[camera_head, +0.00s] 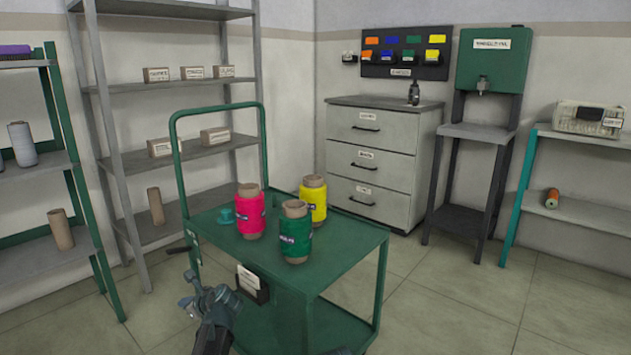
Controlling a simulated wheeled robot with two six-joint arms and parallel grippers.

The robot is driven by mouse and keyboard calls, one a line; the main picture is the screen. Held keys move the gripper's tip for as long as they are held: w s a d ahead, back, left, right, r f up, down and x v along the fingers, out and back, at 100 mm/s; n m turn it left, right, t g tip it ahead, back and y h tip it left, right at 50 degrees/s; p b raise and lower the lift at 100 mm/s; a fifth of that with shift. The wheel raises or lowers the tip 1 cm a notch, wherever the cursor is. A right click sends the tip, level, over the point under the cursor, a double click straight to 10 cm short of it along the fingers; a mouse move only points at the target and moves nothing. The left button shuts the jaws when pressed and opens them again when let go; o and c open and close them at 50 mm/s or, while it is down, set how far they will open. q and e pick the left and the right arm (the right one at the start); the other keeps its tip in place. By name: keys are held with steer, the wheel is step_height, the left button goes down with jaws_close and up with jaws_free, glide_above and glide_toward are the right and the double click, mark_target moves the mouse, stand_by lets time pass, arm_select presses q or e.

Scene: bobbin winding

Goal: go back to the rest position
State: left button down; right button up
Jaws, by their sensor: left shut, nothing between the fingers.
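My left gripper (191,284) is low in the head view, left of centre, in front of the near left side of the green trolley (345,257). It is shut and holds nothing. It is below the level of the trolley's top and apart from the spools on it. My right gripper does not show.
Shelves (180,147) stand behind on the left, a drawer cabinet (377,155) behind. Floor at right (480,310) is clear.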

arm_select(q)
steer(key=s+d+n+g+h+p, duration=0.85)
steer(key=s+d+n, duration=1.05)
steer(key=s+d, duration=1.05)
step_height(320, 180, up, 37)
steer(key=w+t+p, duration=0.1)
steer(key=p, duration=3.7)
steer(key=shift+d+f+p, duration=0.2)
steer(key=shift+d+p, duration=0.1)
steer(key=shift+p, duration=0.05)
